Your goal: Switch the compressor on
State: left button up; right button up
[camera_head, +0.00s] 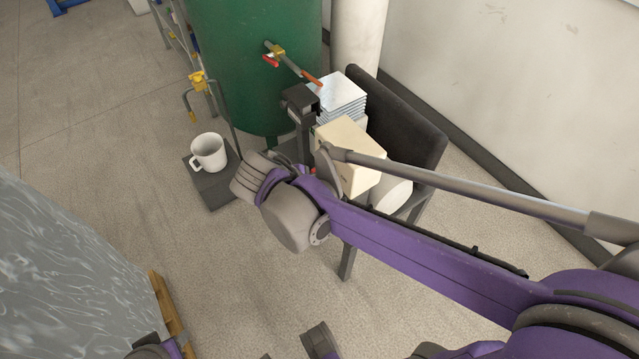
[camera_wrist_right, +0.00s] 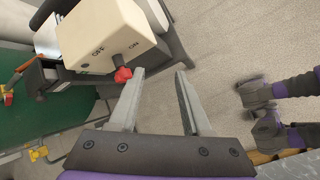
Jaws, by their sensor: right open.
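I cannot tell which word the knob points to. My right gripper (camera_wrist_right: 159,72) is open and empty, with its two fingers apart. The knob is just left of the left fingertip in the right wrist view, outside the gap; I cannot tell if they touch. In the head view the cream box (camera_head: 346,143) sits on a dark chair, partly behind my right arm, which hides the right fingers. My left gripper is not clearly in view.
The dark chair (camera_head: 405,115) also bears a stack of pale sheets (camera_head: 342,92) and a white roll (camera_head: 392,192). A green tank (camera_head: 255,75) with valves stands behind. A white mug (camera_head: 208,152) is on a dark block (camera_head: 215,190).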

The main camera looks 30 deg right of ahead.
jog(key=w+a+f+n+h+b, duration=0.1)
jog(key=w+f+n+h+b, duration=0.3)
jog(key=w, duration=0.3)
jog(key=n+h+b, duration=0.3)
send_near(317, 169)
pick_arm(q)
notch_tip(317, 169, down, 13)
jog(key=w+b, duration=0.1)
jog(key=b, duration=0.1)
jog(key=shift+w+f, duration=0.15)
jog(key=shift+w, duration=0.1)
pick_arm(e)
jog(key=x, duration=1)
jog(key=shift+w+f, duration=0.1)
jog(key=shift+f, duration=0.25)
pick_arm(q)
jog(key=shift+d, duration=0.1)
pick_arm(e)
grip_shut()
